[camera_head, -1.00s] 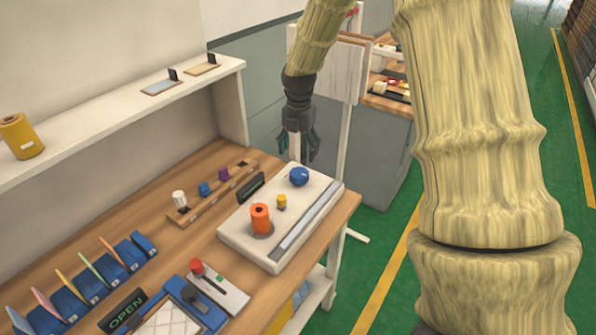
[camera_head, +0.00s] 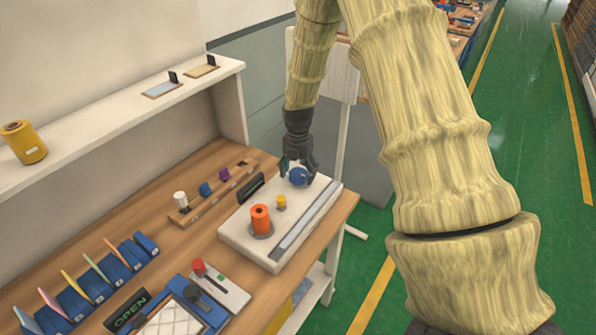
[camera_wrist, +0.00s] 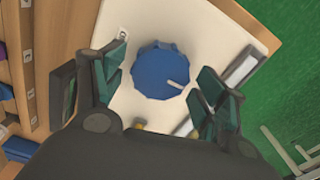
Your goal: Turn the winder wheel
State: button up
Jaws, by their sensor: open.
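The winder wheel is a blue scalloped knob (camera_head: 298,177) at the back of a white box (camera_head: 240,237) on the wooden bench. In the wrist view the blue wheel (camera_wrist: 158,75) shows from above, with a pale mark or peg on its right part. My gripper (camera_head: 298,172) is over the wheel, pointing down. In the wrist view my gripper (camera_wrist: 160,88) is open, with one finger on each side of the wheel and a gap visible on both sides. An orange spool (camera_head: 260,219) and a small yellow knob (camera_head: 281,202) stand on the same box.
A dark display (camera_head: 251,187) stands at the box's left edge and a grey strip (camera_head: 305,222) runs along its right side. A rack with small coloured pieces (camera_head: 212,190) lies to the left. A white post (camera_head: 343,140) stands behind the bench.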

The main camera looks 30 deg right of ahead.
jog(key=c, duration=1)
